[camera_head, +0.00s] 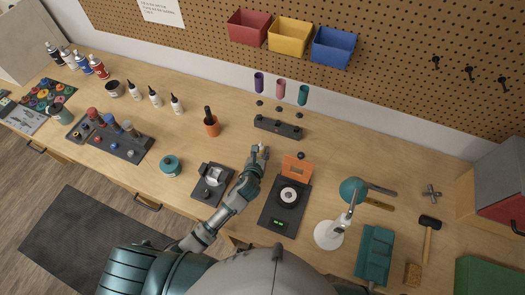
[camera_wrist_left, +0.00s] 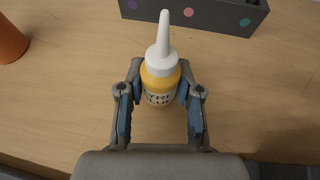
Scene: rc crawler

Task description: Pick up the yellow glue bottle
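The yellow glue bottle (camera_wrist_left: 160,84) has a white collar and a long white nozzle and dark lettering on its label. In the left wrist view it is upright between the two fingers of my left gripper (camera_wrist_left: 161,88). The fingertips press close on both its sides, and the gripper looks shut on it. Whether its base touches the table cannot be told. In the head view my left gripper (camera_head: 260,157) is over the middle of the bench, just in front of a dark block (camera_head: 278,127), and mostly hides the bottle. My right gripper is not in view.
An orange cup (camera_head: 212,126) with a dark-handled tool stands to the left. A black scale (camera_head: 285,208) and orange plate (camera_head: 296,167) lie to the right, with a lamp (camera_head: 331,233) beyond. A grey metal fixture (camera_head: 213,184) sits beside my forearm. Several white-tipped bottles (camera_head: 155,97) stand farther left.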

